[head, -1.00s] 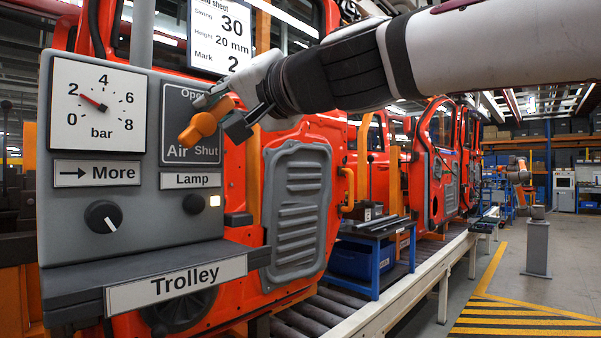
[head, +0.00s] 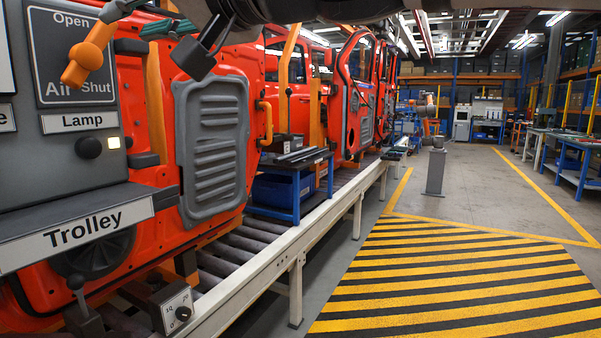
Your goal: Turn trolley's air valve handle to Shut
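The trolley's air valve handle (head: 89,56) is orange and stands out in front of the dark plate (head: 60,22) marked Open at the top and Air and Shut at the bottom. It slants from a rounded lower-left end near "Air" to the upper right. I cannot tell which marking it is set to. My gripper (head: 160,32) is at the top of the head view, to the right of the handle. Its fingers are spread wide, one close by the handle's upper end, the other well right, before the red door. Whether the near finger touches is unclear.
Below the plate are the Lamp label, a black knob (head: 89,148), a lit lamp (head: 114,142) and the projecting Trolley ledge (head: 80,225). Red vehicle bodies line the roller conveyor (head: 262,275) behind. The striped floor (head: 450,280) at right is clear.

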